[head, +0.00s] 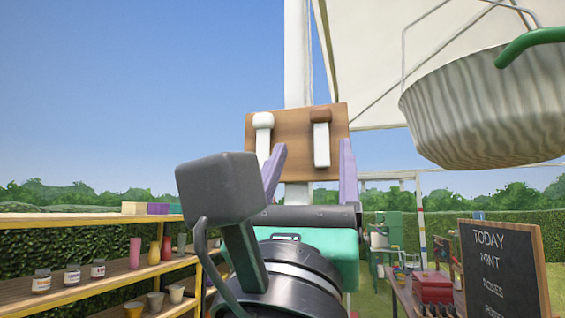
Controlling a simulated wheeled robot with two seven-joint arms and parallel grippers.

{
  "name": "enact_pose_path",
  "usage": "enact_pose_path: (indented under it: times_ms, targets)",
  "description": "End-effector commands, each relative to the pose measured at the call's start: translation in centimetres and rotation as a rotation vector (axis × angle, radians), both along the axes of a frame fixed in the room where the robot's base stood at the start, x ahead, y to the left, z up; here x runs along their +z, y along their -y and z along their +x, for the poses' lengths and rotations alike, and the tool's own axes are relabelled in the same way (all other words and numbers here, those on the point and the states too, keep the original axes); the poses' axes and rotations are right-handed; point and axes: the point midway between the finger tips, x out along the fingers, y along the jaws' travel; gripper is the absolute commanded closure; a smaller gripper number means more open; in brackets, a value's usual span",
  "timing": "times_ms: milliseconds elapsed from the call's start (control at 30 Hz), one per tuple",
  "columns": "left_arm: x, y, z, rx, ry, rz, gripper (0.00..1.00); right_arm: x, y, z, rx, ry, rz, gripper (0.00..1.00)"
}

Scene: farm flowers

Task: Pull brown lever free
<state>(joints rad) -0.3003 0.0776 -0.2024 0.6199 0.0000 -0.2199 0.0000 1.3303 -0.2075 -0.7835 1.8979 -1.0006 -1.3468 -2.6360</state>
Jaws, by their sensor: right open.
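A wooden board (292,125) is fixed to a white post in the middle of the head view. The brown lever (320,116) is on its right half, with a brown top and a white lower part hanging down. A second lever (263,119), white all over, is on the left half. My right gripper (312,150) is open, with purple fingers pointing up at the board. The brown lever appears between the fingers, closer to the right one. I cannot tell how far the fingertips are from the board. My left gripper is not in view.
Shelves with jars and pots (98,267) stand at the left. A large ribbed basket (485,110) hangs at the upper right. A chalkboard sign (503,268) and a table with a red box (432,287) are at the lower right. A white canopy is overhead.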

Motion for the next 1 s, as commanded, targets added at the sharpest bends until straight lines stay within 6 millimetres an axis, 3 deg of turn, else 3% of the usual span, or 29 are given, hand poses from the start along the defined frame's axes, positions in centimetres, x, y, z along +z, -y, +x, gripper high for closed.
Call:
enact_pose_path:
  times_ms: [33,133,333,500,733,900,933,1000]
  targets:
    - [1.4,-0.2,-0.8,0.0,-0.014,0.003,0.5,1.7,0.3,1.0,-0.004,-0.003,0.0,0.28]
    - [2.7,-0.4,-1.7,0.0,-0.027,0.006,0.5,3.7,1.0,2.8,-0.004,-0.003,0.0,0.28]
    - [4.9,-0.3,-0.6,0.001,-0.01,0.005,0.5,6.9,1.9,6.0,-0.002,-0.002,0.0,0.28]
    - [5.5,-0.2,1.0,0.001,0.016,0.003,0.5,7.6,2.3,7.1,0.001,-0.001,0.001,0.28]
    - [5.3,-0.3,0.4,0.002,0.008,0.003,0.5,7.5,2.3,7.1,0.001,-0.002,0.001,0.28]
    - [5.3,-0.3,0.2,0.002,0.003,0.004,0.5,7.5,2.3,7.1,0.001,-0.002,0.001,0.93]
    - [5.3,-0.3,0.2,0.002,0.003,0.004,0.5,7.5,2.3,7.1,0.001,-0.002,0.001,1.0]
    - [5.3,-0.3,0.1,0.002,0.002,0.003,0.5,7.5,2.3,7.1,0.001,-0.002,0.001,1.0]
